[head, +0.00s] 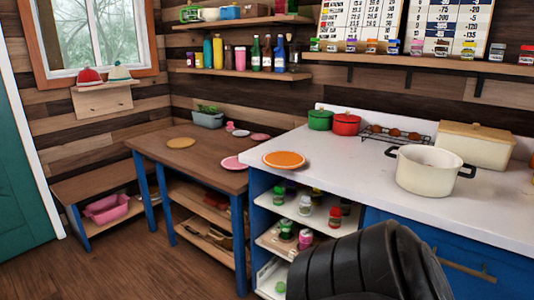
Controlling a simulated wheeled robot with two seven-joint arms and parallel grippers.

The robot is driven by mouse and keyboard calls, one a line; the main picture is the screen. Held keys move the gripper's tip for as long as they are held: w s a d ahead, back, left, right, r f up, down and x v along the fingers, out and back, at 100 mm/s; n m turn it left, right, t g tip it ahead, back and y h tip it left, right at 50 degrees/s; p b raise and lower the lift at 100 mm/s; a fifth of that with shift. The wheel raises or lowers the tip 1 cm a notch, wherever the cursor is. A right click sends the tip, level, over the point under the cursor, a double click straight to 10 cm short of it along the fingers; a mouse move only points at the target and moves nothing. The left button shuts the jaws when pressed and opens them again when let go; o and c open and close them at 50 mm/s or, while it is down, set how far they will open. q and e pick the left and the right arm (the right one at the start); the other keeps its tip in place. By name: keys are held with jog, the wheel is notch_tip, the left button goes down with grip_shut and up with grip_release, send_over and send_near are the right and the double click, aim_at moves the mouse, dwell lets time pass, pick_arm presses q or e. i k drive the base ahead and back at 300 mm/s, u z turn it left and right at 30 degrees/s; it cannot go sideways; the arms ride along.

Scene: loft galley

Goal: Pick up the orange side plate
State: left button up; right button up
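The orange side plate (284,159) lies flat on the white counter (340,180), close to its left front corner. It looks empty and nothing touches it. Neither of my grippers shows in the head view. A black ribbed part of my own body fills the bottom, right of centre, and hides part of the counter's front.
A cream pot (425,171) stands on the counter at right, with a red pot (346,123) and a green pot (320,119) at the back. A lower wooden table (195,160) left of the counter holds a pink plate (233,162) and a tan round board (181,143).

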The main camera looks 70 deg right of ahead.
aim_at(278, 159)
jog(key=z, duration=0.8)
jog(key=i, duration=1.65)
jog(key=z, duration=1.5)
